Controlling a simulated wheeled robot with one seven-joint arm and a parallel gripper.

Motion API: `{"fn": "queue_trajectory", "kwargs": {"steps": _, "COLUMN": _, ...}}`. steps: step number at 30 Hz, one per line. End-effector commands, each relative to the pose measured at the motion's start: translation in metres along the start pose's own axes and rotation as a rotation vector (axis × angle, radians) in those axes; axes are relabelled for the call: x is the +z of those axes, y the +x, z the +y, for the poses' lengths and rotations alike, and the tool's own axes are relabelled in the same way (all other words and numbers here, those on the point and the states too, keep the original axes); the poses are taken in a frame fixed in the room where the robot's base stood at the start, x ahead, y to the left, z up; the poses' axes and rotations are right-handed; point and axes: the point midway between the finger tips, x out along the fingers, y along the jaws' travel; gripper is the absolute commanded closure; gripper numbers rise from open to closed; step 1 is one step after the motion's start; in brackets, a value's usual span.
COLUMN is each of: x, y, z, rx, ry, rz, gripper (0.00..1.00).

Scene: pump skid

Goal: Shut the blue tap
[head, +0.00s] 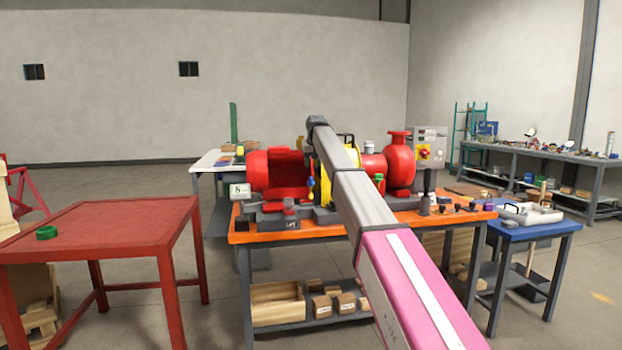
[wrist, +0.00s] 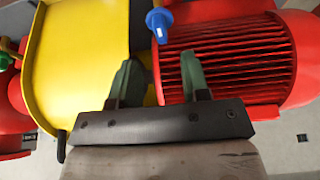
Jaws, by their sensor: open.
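The blue tap (head: 310,183) stands on the pump skid between the red motor (head: 276,174) and the yellow guard (head: 325,186). In the wrist view its blue handle (wrist: 159,22) lies beyond my fingertips, roughly in line with the gap between them. My gripper (wrist: 160,77) is open, with two green fingers spread and nothing between them. The fingers look apart from the tap. In the head view I cannot make out my gripper; my arm covers part of the skid.
A green tap (head: 378,179) is to the right on the skid, near the red pump (head: 399,162). The skid stands on an orange bench (head: 262,237). A red table (head: 110,220) is at left and a blue table (head: 548,229) at right. A grey control box (head: 430,146) stands behind.

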Motion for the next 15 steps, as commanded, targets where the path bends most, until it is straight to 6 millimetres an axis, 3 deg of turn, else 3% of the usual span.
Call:
{"fn": "queue_trajectory", "kwargs": {"steps": 6, "x": 0.000, "y": 0.042, "z": 0.000, "rx": 0.000, "ry": 0.000, "rz": -0.002, "gripper": 0.57}}
{"fn": "queue_trajectory", "kwargs": {"steps": 15, "x": 0.000, "y": 0.074, "z": 0.000, "rx": 0.000, "ry": 0.000, "rz": 0.000, "gripper": 0.57}}
